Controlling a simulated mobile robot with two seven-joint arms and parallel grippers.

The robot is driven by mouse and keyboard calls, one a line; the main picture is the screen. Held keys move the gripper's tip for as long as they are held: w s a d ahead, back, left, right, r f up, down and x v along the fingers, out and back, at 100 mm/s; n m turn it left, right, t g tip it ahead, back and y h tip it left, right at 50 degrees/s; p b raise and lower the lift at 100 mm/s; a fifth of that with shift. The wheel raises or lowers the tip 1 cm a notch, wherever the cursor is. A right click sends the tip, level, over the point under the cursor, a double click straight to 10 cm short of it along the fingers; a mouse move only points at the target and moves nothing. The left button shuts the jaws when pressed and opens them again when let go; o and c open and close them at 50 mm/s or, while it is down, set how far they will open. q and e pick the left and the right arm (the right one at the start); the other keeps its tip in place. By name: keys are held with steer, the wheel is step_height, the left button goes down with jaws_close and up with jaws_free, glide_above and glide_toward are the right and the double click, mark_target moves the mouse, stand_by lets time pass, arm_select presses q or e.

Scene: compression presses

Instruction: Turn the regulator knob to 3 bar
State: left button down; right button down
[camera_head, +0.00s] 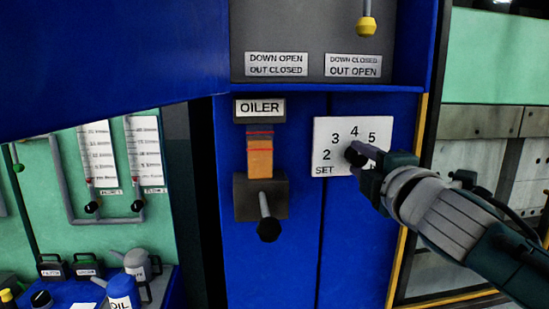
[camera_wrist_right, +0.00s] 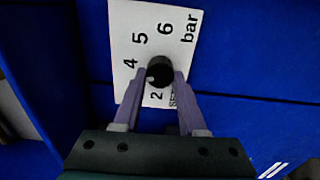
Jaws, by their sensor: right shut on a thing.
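The black regulator knob (camera_head: 353,157) sits on a white dial plate (camera_head: 322,150) on the blue press front. The plate reads 2, 3, 4, 5 and SET in the head view. My right gripper (camera_head: 361,155) reaches in from the right and is shut on the knob. In the right wrist view, its purple-grey fingers (camera_wrist_right: 158,82) stand on either side of the knob (camera_wrist_right: 160,68). A small pale mark shows on the knob's lower-left edge there, facing between the 4 and the 2. The 3 is hidden behind a finger in that view. My left gripper is out of view.
An OILER unit (camera_head: 260,200) with a black-ended lever (camera_head: 268,231) juts out left of the dial. A yellow-tipped rod (camera_head: 367,27) hangs above. A blue oil can (camera_head: 122,293) and other containers stand at the lower left.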

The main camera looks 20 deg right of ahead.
steer(key=n, duration=0.5)
steer(key=shift+f, duration=0.1)
steer(key=shift+n, duration=0.4)
steer(key=shift+c, duration=2.3)
jaws_free()
steer(key=b+v, duration=0.1)
steer(key=v, duration=0.9)
